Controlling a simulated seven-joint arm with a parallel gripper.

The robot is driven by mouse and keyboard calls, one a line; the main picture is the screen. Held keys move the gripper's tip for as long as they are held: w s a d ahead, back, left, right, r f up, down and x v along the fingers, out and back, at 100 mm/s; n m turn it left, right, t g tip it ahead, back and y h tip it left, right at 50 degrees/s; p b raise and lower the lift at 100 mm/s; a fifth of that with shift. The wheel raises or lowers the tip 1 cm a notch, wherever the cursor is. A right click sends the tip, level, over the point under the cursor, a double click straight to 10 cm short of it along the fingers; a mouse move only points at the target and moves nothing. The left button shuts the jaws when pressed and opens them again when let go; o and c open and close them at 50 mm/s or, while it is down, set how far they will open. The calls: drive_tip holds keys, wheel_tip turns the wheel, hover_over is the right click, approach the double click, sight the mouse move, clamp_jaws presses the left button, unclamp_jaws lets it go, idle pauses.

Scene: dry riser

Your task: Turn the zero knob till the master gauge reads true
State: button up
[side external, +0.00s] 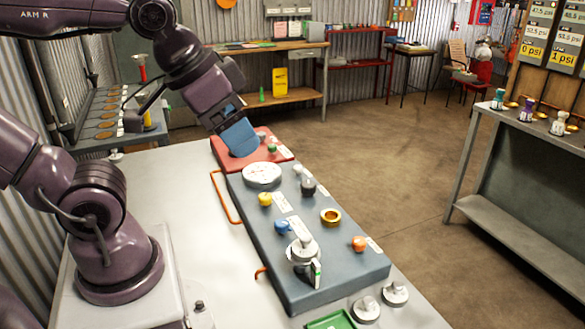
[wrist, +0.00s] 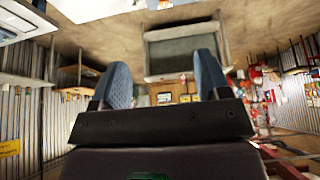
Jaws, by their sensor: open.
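A grey-blue panel (side external: 312,270) lies on the pale bench. A round white dial gauge (side external: 262,174) sits at its far end, its needle too small to read. Small knobs stand on the panel: yellow (side external: 265,199), blue (side external: 282,227), dark grey (side external: 308,187) and orange (side external: 358,243). Their labels are unreadable, so I cannot tell which is the zero knob. My gripper (side external: 241,151) has blue fingers and appears over the red panel (side external: 222,152) beyond the gauge; contact there is unclear. In the wrist view my gripper (wrist: 163,75) has its fingers apart, with nothing between them.
A green tray (side external: 330,320) and metal discs (side external: 366,310) lie at the near end. A rack (side external: 552,45) at right carries psi signs. Open floor lies right of the bench.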

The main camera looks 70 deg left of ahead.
idle(0.3)
drive_tip(key=shift+c, duration=1.1)
drive_tip(key=shift+a+f, duration=0.2)
drive_tip(key=shift+a, duration=0.05)
drive_tip(key=shift+c, duration=0.5)
drive_tip(key=n+g, duration=0.2)
drive_tip(key=g, duration=0.4)
hover_over(298, 166)
wheel_tip(298, 166, down, 16)
wheel_tip(298, 166, down, 12)
drive_tip(key=shift+s+d+f, duration=0.1)
drive_tip(key=shift+f, duration=0.15)
